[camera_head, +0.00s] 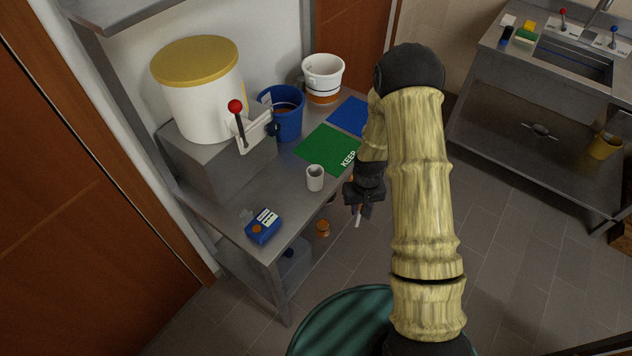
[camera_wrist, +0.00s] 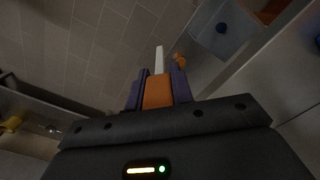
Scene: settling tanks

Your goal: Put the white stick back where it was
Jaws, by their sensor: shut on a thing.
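My gripper (camera_head: 361,208) hangs in the air off the front edge of the steel counter, to the right of the white cup. It is shut, and the white stick (camera_head: 358,219) pokes out below its fingers. In the wrist view, my gripper (camera_wrist: 158,90) has an orange piece (camera_wrist: 158,92) between its dark purple fingers. The white stick (camera_wrist: 159,60) sticks straight out beyond that piece. I cannot tell whether the orange piece is part of the stick. The floor lies beneath the stick's tip.
The steel counter (camera_head: 283,195) carries a white cup (camera_head: 314,178), blue device (camera_head: 263,227), green mat (camera_head: 322,146), blue mat (camera_head: 349,116), blue bucket (camera_head: 289,122), white bucket (camera_head: 322,75) and yellow-lidded tank (camera_head: 205,100). A sink bench (camera_head: 560,110) stands right. Open floor lies between.

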